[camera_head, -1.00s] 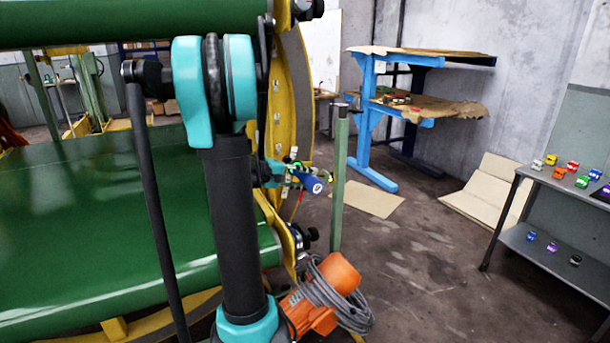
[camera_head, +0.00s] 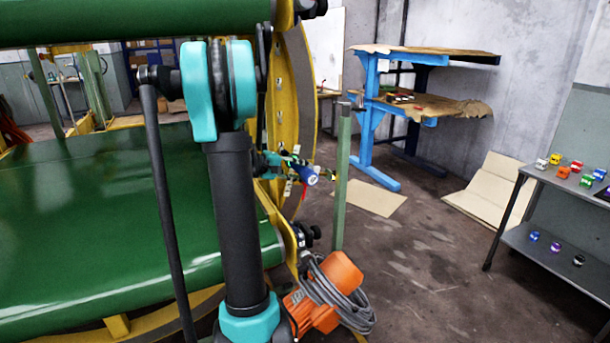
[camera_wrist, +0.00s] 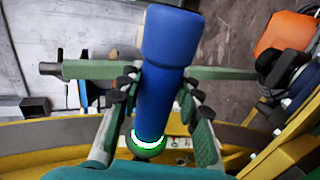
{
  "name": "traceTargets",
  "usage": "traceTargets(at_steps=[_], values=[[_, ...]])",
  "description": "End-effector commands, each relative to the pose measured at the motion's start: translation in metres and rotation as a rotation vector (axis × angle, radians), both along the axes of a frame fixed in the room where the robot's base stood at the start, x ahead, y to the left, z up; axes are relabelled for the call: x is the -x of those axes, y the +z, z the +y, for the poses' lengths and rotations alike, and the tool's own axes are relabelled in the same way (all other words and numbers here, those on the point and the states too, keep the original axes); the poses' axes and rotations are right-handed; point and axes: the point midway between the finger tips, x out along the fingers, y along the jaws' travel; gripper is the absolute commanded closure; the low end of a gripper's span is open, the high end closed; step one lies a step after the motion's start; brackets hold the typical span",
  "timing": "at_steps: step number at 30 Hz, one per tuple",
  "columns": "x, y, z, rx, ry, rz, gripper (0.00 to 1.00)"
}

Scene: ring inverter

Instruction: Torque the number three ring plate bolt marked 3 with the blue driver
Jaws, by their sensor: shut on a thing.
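The blue driver (camera_wrist: 165,75) stands between the two fingers of my gripper (camera_wrist: 155,110) in the wrist view, and the fingers are shut on its body. A green and white band shows at the driver's lower end, close to the yellow ring (camera_wrist: 50,135). In the head view the driver (camera_head: 309,175) is small, held by my gripper (camera_head: 292,170) beside the ring plate (camera_head: 292,95). My arm hides part of the ring. I cannot make out the bolt marked 3, nor whether the driver touches a bolt.
A green post (camera_head: 342,180) stands just right of the gripper. An orange motor (camera_head: 330,285) with a coiled grey cable sits below. Green rollers (camera_head: 90,215) fill the left. A shelf (camera_head: 540,175) with several small coloured items stands at the right. The floor between is mostly clear.

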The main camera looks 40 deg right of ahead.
Motion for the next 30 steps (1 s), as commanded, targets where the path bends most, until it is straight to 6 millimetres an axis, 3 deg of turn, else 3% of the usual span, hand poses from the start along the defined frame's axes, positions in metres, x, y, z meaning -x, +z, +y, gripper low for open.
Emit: traceTargets(at_steps=[6,30], values=[[-0.014,0.000,-0.005,0.002,0.000,0.001,1.00],[-0.018,0.001,-0.006,0.002,0.000,0.001,1.00]])
